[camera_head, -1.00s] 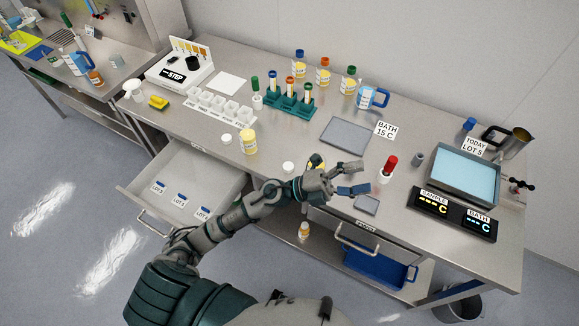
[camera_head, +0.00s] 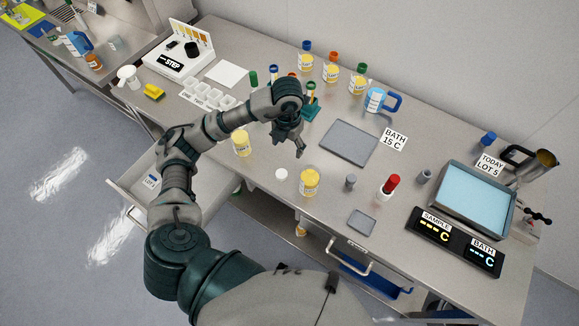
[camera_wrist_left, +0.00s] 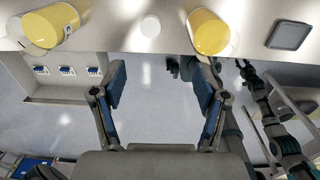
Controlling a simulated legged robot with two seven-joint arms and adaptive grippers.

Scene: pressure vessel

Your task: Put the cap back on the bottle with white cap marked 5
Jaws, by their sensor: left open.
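My left gripper (camera_head: 290,147) is open and empty above the bench, fingers pointing down. Its spread fingers also show in the left wrist view (camera_wrist_left: 160,88). A round white cap (camera_head: 281,174) lies on the bench between two yellow bottles; it also shows in the wrist view (camera_wrist_left: 150,26). One yellow bottle (camera_head: 241,142) stands left of the cap, the other (camera_head: 310,181) right of it. I cannot read a 5 on either. Part of my other arm shows at the right of the wrist view; its gripper end (camera_wrist_left: 245,67) is small and unclear.
An open drawer (camera_head: 124,190) juts out at the front left. Behind the gripper are a tube rack (camera_head: 312,108) and several yellow bottles. Bare bench surrounds the cap.

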